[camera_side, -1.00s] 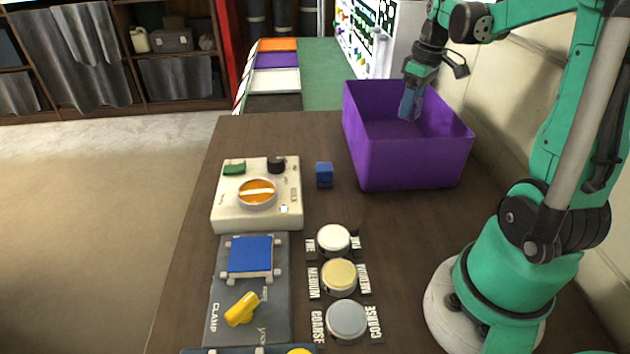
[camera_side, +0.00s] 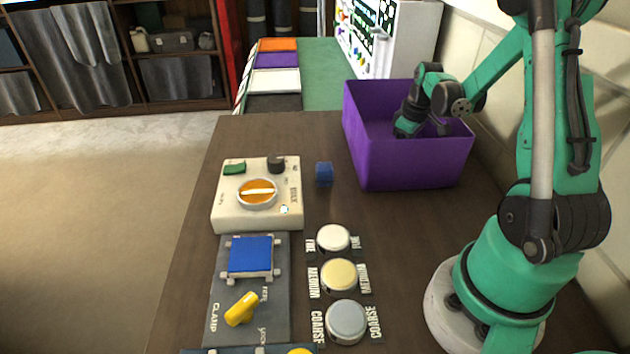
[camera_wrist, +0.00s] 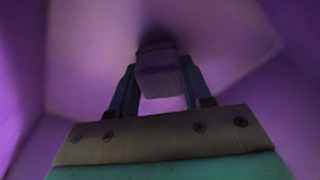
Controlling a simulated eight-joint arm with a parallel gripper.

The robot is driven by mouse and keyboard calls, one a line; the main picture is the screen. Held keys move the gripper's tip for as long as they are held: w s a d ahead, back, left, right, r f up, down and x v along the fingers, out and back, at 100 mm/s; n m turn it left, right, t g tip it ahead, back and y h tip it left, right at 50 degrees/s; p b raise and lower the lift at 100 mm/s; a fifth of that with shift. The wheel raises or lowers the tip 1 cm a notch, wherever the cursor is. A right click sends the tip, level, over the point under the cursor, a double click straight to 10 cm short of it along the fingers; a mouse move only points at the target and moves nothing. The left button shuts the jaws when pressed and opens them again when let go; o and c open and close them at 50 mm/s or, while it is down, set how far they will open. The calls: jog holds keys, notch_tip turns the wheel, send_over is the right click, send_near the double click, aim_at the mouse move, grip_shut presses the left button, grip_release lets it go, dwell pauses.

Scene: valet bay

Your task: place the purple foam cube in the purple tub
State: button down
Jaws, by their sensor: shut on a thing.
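The purple tub (camera_side: 405,163) stands at the far right of the dark table. In the side view my gripper (camera_side: 408,128) is down inside it, partly behind its near wall. In the wrist view my gripper (camera_wrist: 158,95) is shut on the purple foam cube (camera_wrist: 160,80), which sits between the two blue fingers. The tub's purple walls (camera_wrist: 20,75) surround the cube there. The side view does not show the cube; the near wall and my gripper hide that spot. I cannot tell whether the cube touches the tub's floor.
A small blue cube (camera_side: 324,172) lies on the table left of the tub. A cream box with an orange dial (camera_side: 230,211) is further left. Several round pads (camera_side: 339,277) and a grey clamp plate (camera_side: 225,294) are nearer.

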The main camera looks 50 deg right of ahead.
jog(key=shift+c, duration=1.9)
grip_release()
jog(key=shift+f, duration=0.15)
notch_tip(320, 180, up, 12)
jog(key=s, duration=0.1)
jog(key=w+a+t, duration=0.1)
jog(key=a+t, duration=0.4)
jog(key=a, duration=1.8)
jog(key=shift+w+a+r+t, duration=0.25)
jog(key=shift+w+t, duration=0.15)
